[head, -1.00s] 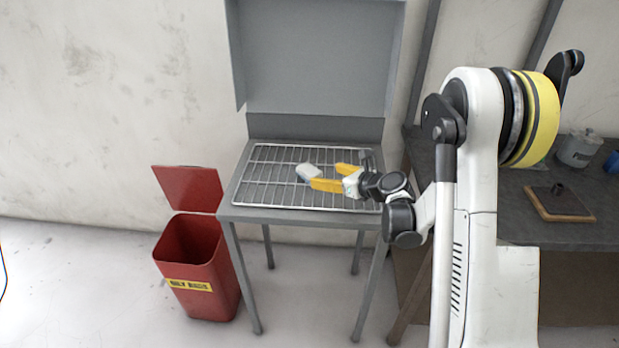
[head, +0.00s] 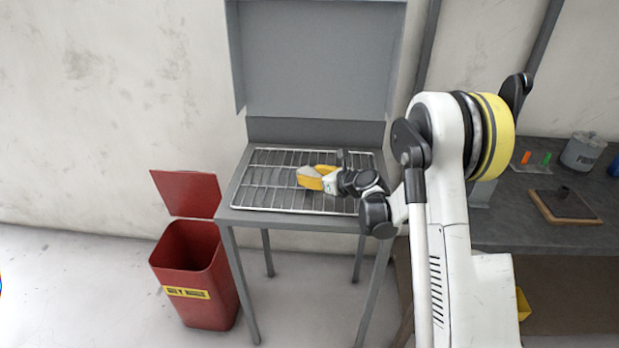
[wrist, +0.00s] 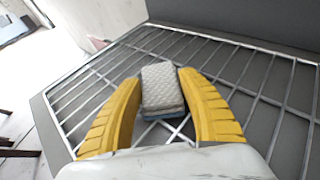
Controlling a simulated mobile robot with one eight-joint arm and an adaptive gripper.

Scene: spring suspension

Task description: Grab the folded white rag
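The folded white rag (wrist: 160,85) is a small quilted block with a bluish lower layer. In the wrist view it lies between the two yellow fingers of my gripper (wrist: 159,76), whose tips press close to its left and right sides. In the head view my gripper (head: 305,175) is low over the middle of the wire rack (head: 262,207), its fingers close together around the rag, which they mostly hide. I cannot tell whether the rag is clear of the rack.
The rack lies on a grey metal table (head: 228,213) with a tall back panel (head: 315,60). A red bin (head: 205,275) with an open lid stands to the left. A dark workbench (head: 500,225) on the right holds a grey canister (head: 583,150) and a small board (head: 565,205).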

